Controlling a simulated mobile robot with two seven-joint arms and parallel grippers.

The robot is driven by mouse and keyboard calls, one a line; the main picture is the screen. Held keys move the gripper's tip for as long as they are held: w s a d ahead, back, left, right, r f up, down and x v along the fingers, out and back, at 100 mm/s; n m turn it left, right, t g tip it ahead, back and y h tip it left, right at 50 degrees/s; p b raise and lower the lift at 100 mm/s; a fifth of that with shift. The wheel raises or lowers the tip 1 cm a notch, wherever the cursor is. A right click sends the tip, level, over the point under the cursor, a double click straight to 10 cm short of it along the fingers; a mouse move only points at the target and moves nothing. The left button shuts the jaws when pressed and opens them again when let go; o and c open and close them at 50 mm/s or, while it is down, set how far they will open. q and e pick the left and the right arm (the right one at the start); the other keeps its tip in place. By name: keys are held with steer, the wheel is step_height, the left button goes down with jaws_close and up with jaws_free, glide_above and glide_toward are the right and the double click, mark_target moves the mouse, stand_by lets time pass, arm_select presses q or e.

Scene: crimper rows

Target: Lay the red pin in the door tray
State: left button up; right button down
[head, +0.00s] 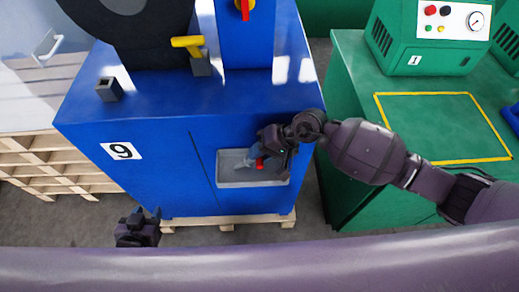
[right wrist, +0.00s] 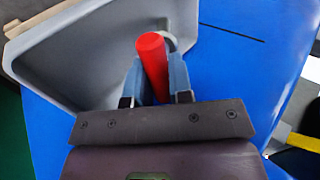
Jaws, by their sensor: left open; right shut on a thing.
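The red pin (right wrist: 153,62) is held between the two fingers of my right gripper (right wrist: 157,85) in the right wrist view. In the head view a small part of the red pin (head: 260,163) shows below my right gripper (head: 256,156), over the door tray (head: 228,178). The grey door tray (right wrist: 85,55) lies behind the pin in the right wrist view; I cannot tell whether the pin touches it. The tray sits on the blue machine's front. My left gripper (head: 138,230) is open and empty at the lower left, in front of the machine.
The blue machine (head: 165,150) with label 9 stands on a wooden pallet (head: 226,223). A yellow-handled lever (head: 187,42) and a small dark socket block (head: 109,89) are on its top. A green machine (head: 345,130) marked 1 stands at the right.

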steer(key=shift+f, duration=0.1)
steer(key=c, duration=0.9)
jaws_free()
steer(key=shift+c, duration=0.2)
arm_select(q)
steer(key=shift+s+f, duration=0.15)
steer(key=shift+s, duration=0.15)
steer(key=shift+w+f+b, duration=0.15)
steer(key=shift+f+b, duration=0.4)
steer(key=shift+f, duration=0.1)
arm_select(e)
steer(key=v, duration=1.1)
steer(key=shift+a, duration=0.15)
